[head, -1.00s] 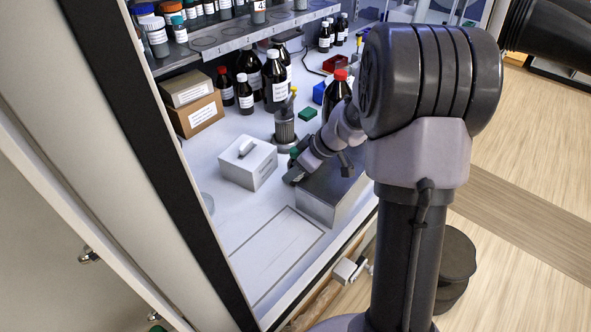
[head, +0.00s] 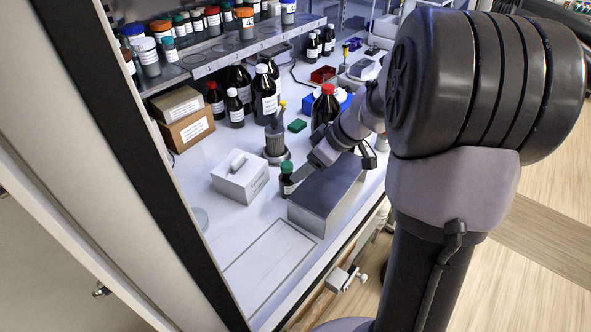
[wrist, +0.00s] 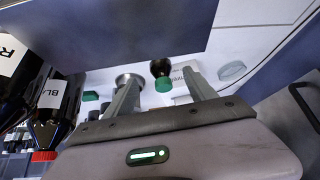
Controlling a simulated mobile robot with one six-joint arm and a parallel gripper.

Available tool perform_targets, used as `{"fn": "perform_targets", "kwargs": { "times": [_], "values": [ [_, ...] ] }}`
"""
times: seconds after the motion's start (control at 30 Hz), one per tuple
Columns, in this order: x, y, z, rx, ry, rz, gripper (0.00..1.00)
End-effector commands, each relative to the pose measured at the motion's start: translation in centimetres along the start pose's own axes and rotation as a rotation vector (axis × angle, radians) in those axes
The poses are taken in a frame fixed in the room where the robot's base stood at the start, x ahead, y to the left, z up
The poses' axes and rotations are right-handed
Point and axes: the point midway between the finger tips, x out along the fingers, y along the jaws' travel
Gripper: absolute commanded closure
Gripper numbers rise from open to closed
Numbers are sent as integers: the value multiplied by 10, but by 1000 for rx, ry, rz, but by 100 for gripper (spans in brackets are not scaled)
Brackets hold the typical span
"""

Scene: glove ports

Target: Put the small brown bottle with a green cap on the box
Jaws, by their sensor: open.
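The small brown bottle with a green cap (head: 287,180) stands upright on the white worktop, between the white box (head: 232,186) and the grey metal box (head: 318,198). My gripper (head: 300,172) is open, just to the right of the bottle in the head view, partly over the metal box's back left corner. In the wrist view my gripper (wrist: 161,73) shows two spread fingers, with the bottle's green cap (wrist: 163,84) between their tips. Whether the fingers touch the bottle cannot be told. The metal box (wrist: 110,30) fills the upper left there.
A grey cylindrical holder (head: 276,145) and a green block (head: 297,125) stand behind the bottle. A large red-capped bottle (head: 325,108) is behind my wrist. Cardboard boxes (head: 190,130) and several brown bottles stand at the back left. The front worktop is clear.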

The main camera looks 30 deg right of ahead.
Motion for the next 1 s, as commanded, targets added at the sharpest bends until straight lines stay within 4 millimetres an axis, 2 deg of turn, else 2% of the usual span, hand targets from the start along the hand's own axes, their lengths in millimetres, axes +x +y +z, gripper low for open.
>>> {"fn": "perform_targets", "kwargs": {
  "times": [0.07, 0.13, 0.17, 0.23, 0.3, 0.33, 0.4, 0.5, 0.63, 0.87, 0.93, 1.0],
  "values": [
    [-9, -3, -2, 5, -1, -1, 35],
    [-20, -24, -14, 44, -11, -2, 35],
    [-28, -42, -22, 81, -18, -1, 35],
    [-52, -96, -39, 202, -40, 8, 35],
    [-75, -157, -43, 357, -57, 30, 35],
    [-84, -179, -40, 424, -60, 43, 35],
    [-101, -223, -27, 576, -51, 75, 35],
    [-116, -260, -6, 752, -19, 110, 35],
    [-122, -279, 11, 877, 13, 128, 35],
    [-123, -280, 13, 904, 17, 131, 35],
    [-120, -280, 15, 904, 17, 131, 35],
    [-104, -280, 25, 904, 17, 131, 35]
  ]
}}
